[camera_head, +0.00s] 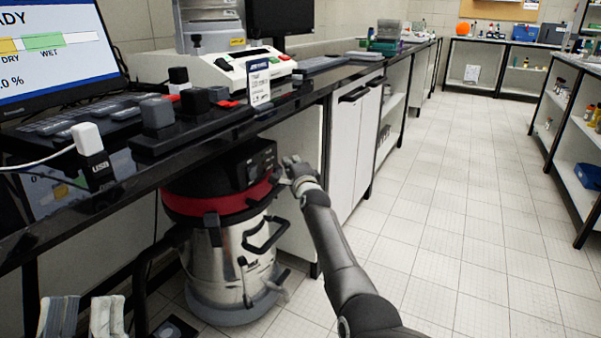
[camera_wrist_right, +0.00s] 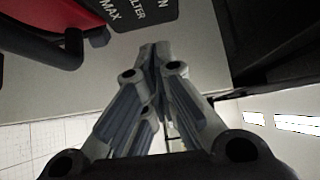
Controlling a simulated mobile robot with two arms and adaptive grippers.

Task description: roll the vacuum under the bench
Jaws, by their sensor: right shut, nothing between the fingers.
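The vacuum (camera_head: 226,262) has a steel drum, a red band and a black top, and stands upright on the floor. Its upper back is hidden by the black bench top (camera_head: 300,95); its front side sticks out past the bench edge. My right gripper (camera_head: 291,164) is shut and empty at the right side of the vacuum's black top; I cannot tell if it touches. The right wrist view shows its closed fingers (camera_wrist_right: 154,55) near the vacuum's red and black housing (camera_wrist_right: 85,22). My left gripper (camera_head: 81,316) is open and empty at the lower left, fingers apart.
A white cabinet (camera_head: 352,155) stands under the bench just right of the vacuum. A monitor (camera_head: 55,50), a keypad and a white instrument (camera_head: 225,72) sit on the bench. The tiled aisle (camera_head: 450,200) is clear, with shelving (camera_head: 575,145) along its right side.

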